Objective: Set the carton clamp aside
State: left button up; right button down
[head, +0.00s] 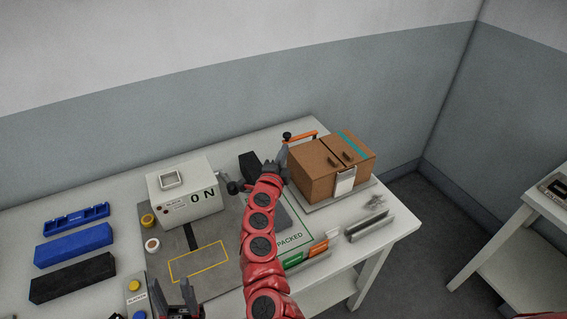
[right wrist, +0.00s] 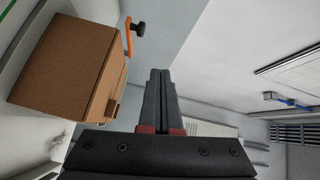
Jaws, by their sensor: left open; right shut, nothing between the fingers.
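The carton clamp (head: 302,137) has an orange bar and a black knob. It stands at the back left top edge of the brown carton (head: 315,172). In the right wrist view the clamp (right wrist: 129,40) shows at the carton's (right wrist: 65,70) upper right edge. My right gripper (head: 282,153) is beside the carton's left side, close to the clamp. In the right wrist view its fingers (right wrist: 160,75) are shut and empty, with a visible gap to the clamp. My left gripper (head: 178,296) is open and empty at the bottom edge of the head view.
A white box marked "ON" (head: 185,198) stands left of my right arm. Blue and black blocks (head: 74,245) lie at the far left. A metal channel (head: 369,226) and small coloured pieces lie before the carton. A second table (head: 520,225) stands at right.

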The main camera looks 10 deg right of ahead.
jog(key=shift+s+a+r+p, duration=0.1)
jog(key=shift+s+p, duration=0.05)
jog(key=shift+s, duration=0.7)
jog(key=shift+s+a+r+p, duration=0.1)
jog(key=shift+s+r, duration=0.05)
jog(key=shift+s, duration=0.65)
jog(key=shift+s+a+r+p, duration=0.1)
jog(key=shift+s+p, duration=0.05)
jog(key=shift+s, duration=0.7)
